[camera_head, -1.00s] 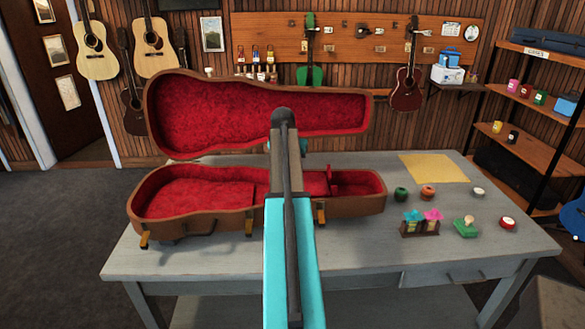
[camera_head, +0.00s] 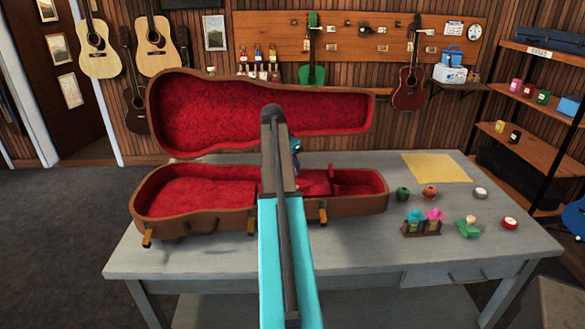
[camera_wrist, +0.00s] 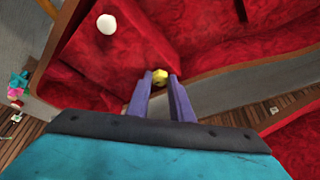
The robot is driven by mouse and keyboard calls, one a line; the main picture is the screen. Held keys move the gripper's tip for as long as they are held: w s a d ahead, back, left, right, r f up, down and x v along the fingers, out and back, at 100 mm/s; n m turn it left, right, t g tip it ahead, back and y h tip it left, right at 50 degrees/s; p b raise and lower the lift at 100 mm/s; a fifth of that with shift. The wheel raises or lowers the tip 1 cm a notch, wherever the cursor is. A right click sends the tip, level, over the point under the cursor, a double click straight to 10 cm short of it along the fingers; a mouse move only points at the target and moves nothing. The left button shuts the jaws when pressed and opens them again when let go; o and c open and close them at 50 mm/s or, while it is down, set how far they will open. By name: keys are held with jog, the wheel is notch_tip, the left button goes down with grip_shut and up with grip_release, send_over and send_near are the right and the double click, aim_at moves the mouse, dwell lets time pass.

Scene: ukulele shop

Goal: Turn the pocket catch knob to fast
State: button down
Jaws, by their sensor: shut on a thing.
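The open instrument case (camera_head: 350,207) lies on the bench, brown outside and lined in red plush, with its lid (camera_head: 290,142) raised at the back. In the wrist view a small yellow knob (camera_wrist: 159,74) sits between the tips of my gripper (camera_wrist: 160,82), by the edge of the red interior. The two purple fingers are closed on the knob, and I cannot read any marking on it. In the head view my arm covers the middle of the case and hides the knob. A white round piece (camera_wrist: 106,24) shows on the red lining.
The grey bench (camera_head: 370,250) holds a yellow cloth (camera_head: 435,167), several small round items, a little rack with blue and pink pieces (camera_head: 422,225) and a green piece (camera_head: 467,228) at the right.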

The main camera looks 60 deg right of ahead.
jog(key=shift+s, duration=0.1)
jog(key=c, duration=1.6)
grip_release()
jog(key=shift+d, duration=0.1)
jog(key=shift+o, duration=0.2)
jog(key=s+b+v, duration=0.1)
jog(key=b+v, duration=0.1)
jog(key=v, duration=1.1)
jog(key=shift+w+r, duration=0.4)
jog(key=shift+w, duration=0.1)
